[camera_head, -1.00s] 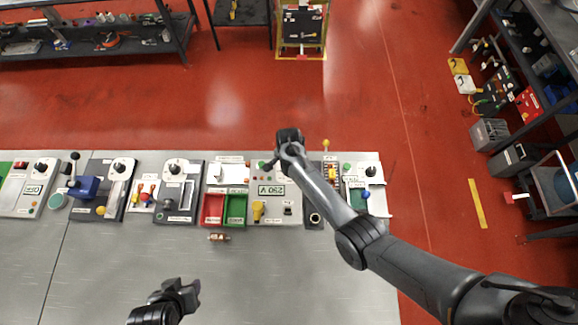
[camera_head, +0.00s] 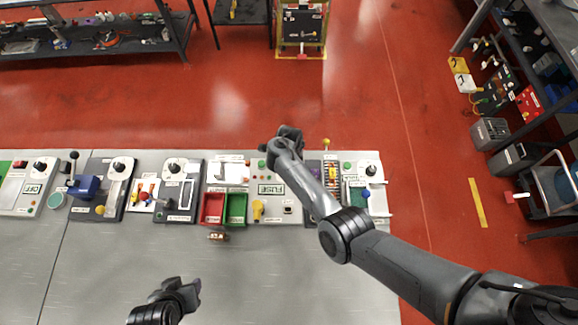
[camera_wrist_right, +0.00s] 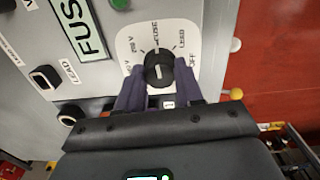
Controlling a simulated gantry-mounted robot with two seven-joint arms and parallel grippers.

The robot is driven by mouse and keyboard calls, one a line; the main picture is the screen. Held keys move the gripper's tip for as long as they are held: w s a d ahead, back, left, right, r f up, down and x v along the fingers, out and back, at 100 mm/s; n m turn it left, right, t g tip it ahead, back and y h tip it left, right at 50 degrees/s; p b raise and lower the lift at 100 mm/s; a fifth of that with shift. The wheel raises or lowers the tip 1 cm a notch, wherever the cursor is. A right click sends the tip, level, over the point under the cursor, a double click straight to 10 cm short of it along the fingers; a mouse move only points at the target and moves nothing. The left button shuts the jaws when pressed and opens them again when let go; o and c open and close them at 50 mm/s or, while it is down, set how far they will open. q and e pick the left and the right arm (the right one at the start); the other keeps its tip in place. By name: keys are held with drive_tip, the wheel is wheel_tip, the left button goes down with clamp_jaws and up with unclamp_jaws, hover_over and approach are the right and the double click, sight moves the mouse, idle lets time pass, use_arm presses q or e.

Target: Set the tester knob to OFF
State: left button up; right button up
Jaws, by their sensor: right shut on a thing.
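The tester (camera_head: 290,211) is the grey panel in the middle of the bench. Its display (camera_head: 271,189) reads FUSE, and part of it shows in the right wrist view (camera_wrist_right: 76,25). The black round knob (camera_wrist_right: 155,55) sits on a white dial (camera_wrist_right: 183,40) marked 250 V, FUSE, LEAD and OFF. Its white pointer line is toward FUSE. My right gripper (camera_wrist_right: 159,76) is shut on the knob, with a dark finger on each side.
A red bin (camera_head: 213,208) and a green bin (camera_head: 236,209) stand left of the tester, with a copper-coloured cylinder (camera_head: 218,236) in front. A yellow part (camera_head: 258,208) sits on the tester's lower left.

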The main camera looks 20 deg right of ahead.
drive_tip(key=m+b, duration=0.1)
drive_tip(key=m, duration=0.2)
drive_tip(key=shift+a+f, duration=0.15)
drive_tip(key=shift+m+b, duration=0.55)
drive_tip(key=shift+m, duration=0.65)
drive_tip(key=shift+r, duration=0.2)
